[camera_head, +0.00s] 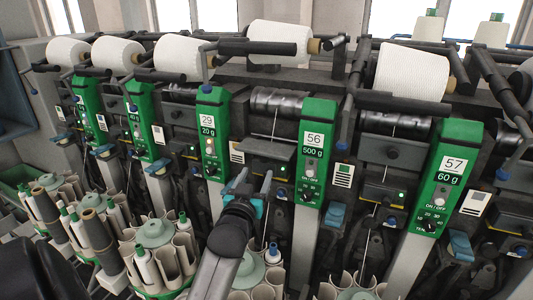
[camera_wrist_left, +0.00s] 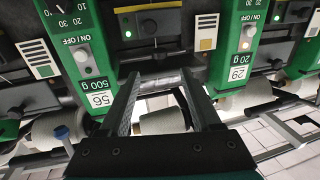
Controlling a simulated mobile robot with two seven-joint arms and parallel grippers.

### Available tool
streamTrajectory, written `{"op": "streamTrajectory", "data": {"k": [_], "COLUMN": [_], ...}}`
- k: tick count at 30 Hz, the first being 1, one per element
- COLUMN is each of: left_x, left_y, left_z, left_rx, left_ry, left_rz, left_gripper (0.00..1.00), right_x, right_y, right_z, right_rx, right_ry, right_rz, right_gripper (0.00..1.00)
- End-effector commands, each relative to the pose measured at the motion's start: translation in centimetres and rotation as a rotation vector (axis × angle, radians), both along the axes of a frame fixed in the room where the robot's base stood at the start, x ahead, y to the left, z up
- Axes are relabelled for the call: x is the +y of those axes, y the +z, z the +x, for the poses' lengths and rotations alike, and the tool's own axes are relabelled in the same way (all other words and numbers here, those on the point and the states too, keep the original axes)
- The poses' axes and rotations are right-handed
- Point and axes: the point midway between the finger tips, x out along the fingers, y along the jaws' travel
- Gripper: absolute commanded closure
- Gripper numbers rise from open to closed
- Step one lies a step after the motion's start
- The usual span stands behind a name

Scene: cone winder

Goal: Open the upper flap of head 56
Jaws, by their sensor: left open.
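The green panel of head 56 (camera_head: 313,150) stands right of centre in the head view. It also shows upside down at left in the left wrist view (camera_wrist_left: 92,65). Left of this panel, a dark upper flap (camera_head: 264,148) juts out below the black drum (camera_head: 277,103); how far it is open I cannot tell. My left gripper (camera_head: 254,182) is open and empty, below and in front of this flap. In the left wrist view its fingers (camera_wrist_left: 160,82) are spread, with the drum showing between them. Contact with the flap cannot be told. My right gripper is out of view.
The panels of head 29 (camera_head: 208,131) and head 57 (camera_head: 446,175) flank head 56. White yarn cones (camera_head: 280,35) sit above on dark cradle arms. Trays of bobbins and tubes (camera_head: 165,255) stand below, close to my left arm. A lower box with a knob (camera_wrist_left: 153,22) shows between panels.

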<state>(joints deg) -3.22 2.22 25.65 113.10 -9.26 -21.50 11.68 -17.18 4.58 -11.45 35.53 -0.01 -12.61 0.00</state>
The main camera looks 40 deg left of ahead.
Motion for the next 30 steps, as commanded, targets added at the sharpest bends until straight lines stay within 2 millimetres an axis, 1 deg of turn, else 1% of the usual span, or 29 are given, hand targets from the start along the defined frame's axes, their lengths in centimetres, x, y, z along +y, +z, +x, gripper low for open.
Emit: {"op": "streamTrajectory", "data": {"k": [1,6,18,24,30], "left_x": [0.4,1.8,4.5,5.6,6.1], "left_y": [0.1,0.1,0.0,0.0,-0.1], "left_z": [0.8,3.3,8.3,10.2,11.1], "left_rx": [-0.001,-0.001,0.001,0.000,0.002], "left_ry": [0.000,-0.001,-0.001,-0.001,-0.001], "left_rz": [0.000,0.002,0.000,0.001,0.000], "left_gripper": [0.36,0.36,0.36,0.36,0.36], "right_x": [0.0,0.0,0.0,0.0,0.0], "right_y": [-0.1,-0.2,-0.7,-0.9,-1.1], "right_z": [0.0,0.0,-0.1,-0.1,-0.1], "right_rx": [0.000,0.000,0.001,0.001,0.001], "right_ry": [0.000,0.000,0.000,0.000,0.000], "right_rz": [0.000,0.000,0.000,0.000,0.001], "right_gripper": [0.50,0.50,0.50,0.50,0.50]}}
